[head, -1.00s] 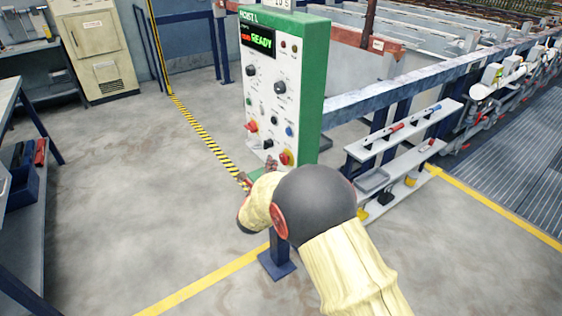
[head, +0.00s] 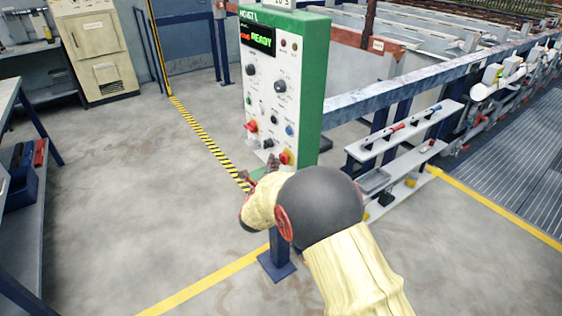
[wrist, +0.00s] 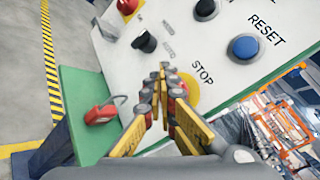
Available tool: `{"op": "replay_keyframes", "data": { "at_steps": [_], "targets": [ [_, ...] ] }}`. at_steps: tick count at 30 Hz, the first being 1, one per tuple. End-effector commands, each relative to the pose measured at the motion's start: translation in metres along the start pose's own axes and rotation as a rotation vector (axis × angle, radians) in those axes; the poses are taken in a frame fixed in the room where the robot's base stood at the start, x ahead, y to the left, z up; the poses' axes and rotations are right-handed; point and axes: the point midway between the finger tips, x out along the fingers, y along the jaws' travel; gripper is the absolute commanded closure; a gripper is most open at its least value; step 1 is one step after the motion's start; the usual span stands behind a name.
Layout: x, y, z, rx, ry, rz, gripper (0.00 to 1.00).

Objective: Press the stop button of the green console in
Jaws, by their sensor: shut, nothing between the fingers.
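The green console (head: 311,90) stands upright on a blue post, with a white front panel and a lit display reading READY. Its stop button (head: 287,157) is red on a yellow surround, low on the panel. In the wrist view the yellow surround (wrist: 191,92) shows beside the STOP label, with the red cap mostly hidden behind my fingers. My gripper (head: 272,160) is shut and empty, just in front of the panel's lower part. In the wrist view its fingertips (wrist: 165,70) overlap the left side of the yellow surround. I cannot tell whether they touch the button.
A blue RESET button (wrist: 244,47), a black selector knob (wrist: 145,42) and a red knob (wrist: 127,6) are close by on the panel. A red padlock (wrist: 101,111) is by the green lower edge.

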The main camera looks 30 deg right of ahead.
Motion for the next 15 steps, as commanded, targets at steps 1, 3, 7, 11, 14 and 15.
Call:
{"op": "replay_keyframes", "data": {
  "at_steps": [1, 3, 7, 11, 14, 15],
  "targets": [
    [0.0002, -0.0002, -0.0001, 0.0, 0.0, 0.0, 1.0],
    [0.0005, -0.0003, -0.0003, 0.0, 0.0, 0.0, 1.0],
    [0.0014, -0.0009, -0.0011, 0.001, 0.0, -0.001, 1.0],
    [0.0024, -0.0016, -0.0019, 0.001, 0.0, -0.001, 1.0],
    [0.0032, -0.0022, -0.0024, 0.001, 0.0, -0.001, 1.0],
    [0.0035, -0.0024, -0.0027, 0.001, 0.0, -0.001, 1.0]
  ]
}}
